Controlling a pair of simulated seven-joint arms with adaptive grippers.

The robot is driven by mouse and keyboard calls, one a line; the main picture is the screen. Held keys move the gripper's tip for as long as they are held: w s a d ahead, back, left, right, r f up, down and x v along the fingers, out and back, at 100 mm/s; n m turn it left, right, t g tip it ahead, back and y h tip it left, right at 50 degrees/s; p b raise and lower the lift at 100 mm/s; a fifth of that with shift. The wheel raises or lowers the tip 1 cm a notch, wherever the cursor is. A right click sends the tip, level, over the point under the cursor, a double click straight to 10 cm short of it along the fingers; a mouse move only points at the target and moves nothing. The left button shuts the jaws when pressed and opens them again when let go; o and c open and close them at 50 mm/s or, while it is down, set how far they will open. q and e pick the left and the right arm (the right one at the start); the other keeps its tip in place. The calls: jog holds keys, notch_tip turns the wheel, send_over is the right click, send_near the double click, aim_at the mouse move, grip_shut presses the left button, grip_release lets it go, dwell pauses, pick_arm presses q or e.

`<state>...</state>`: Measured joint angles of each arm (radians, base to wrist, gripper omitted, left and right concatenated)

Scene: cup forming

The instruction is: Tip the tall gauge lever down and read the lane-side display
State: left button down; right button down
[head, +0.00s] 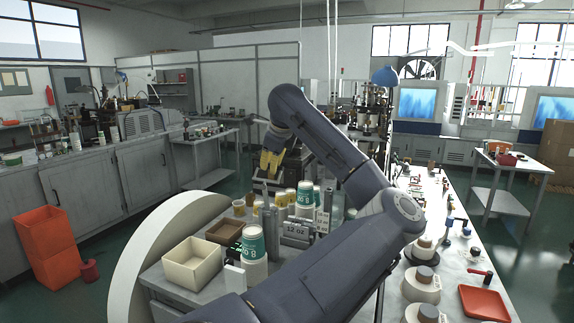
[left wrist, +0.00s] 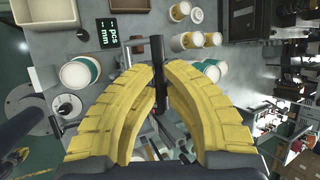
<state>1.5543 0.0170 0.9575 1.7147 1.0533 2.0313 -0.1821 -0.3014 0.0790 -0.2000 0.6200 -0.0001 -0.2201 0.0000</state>
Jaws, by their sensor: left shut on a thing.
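My left gripper (head: 272,163) has yellow ridged fingers and hangs above the near worktable. In the left wrist view, its fingers (left wrist: 161,80) are closed around a dark upright rod (left wrist: 157,50), which looks like the tall gauge lever. A small black display (left wrist: 107,32) with green characters, including "pcs" and "min", lies at the upper left of that view. My right gripper is not in view.
Stacked paper cups (head: 253,243), a cream bin (head: 192,263), a brown box (head: 225,232) and a "12 oz" plate (head: 296,230) crowd the table near the gripper. A red tray (head: 483,302) lies on the table at right.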

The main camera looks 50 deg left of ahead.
pick_arm(q)
jog(key=s+d+f+t+y, duration=0.1)
jog(key=s+d+f, duration=0.1)
jog(key=s, duration=0.3)
jog(key=s+d+f+t, duration=0.1)
jog(key=s+d, duration=0.2)
jog(key=s, duration=0.2)
jog(key=shift+s+d+f+n+t+y, duration=0.3)
jog(key=shift+d+f+n+t+y, duration=0.05)
jog(key=shift+d+n+t+y, duration=0.05)
dwell(0.4)
jog(key=c, duration=1.4)
grip_release()
jog(key=v, duration=1.2)
